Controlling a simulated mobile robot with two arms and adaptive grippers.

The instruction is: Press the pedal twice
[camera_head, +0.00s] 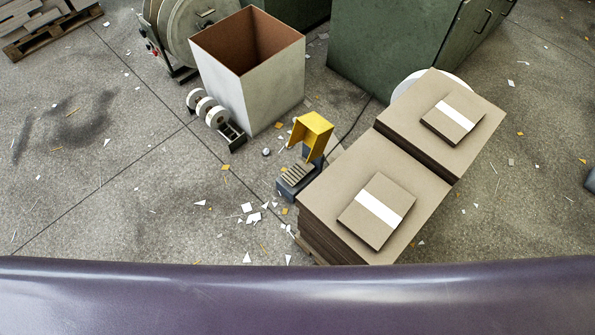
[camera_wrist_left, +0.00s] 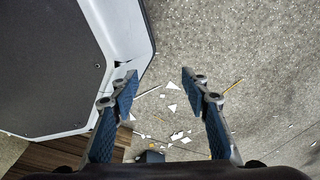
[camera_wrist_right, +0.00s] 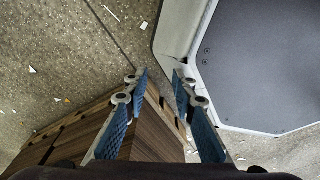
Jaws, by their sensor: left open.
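The pedal (camera_head: 297,174), a dark grey foot unit with a ribbed tread, stands on the floor near the middle of the head view. A yellow hood (camera_head: 313,132) rises at its back. Neither gripper shows in the head view, and nothing is seen touching the pedal there. My left gripper (camera_wrist_left: 165,92) is open and empty above the littered floor in the left wrist view. A small dark shape low in that view is too unclear to name. My right gripper (camera_wrist_right: 161,80) is partly open and empty in the right wrist view, with stacked board below it.
Greyboard stacks (camera_head: 330,205) with strapped bundles (camera_head: 377,210) stand right beside the pedal. A white-sided bin (camera_head: 275,88), small rolls (camera_head: 207,108) and green cabinets (camera_head: 385,50) stand behind. Paper scraps litter the floor; the left floor is mostly free.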

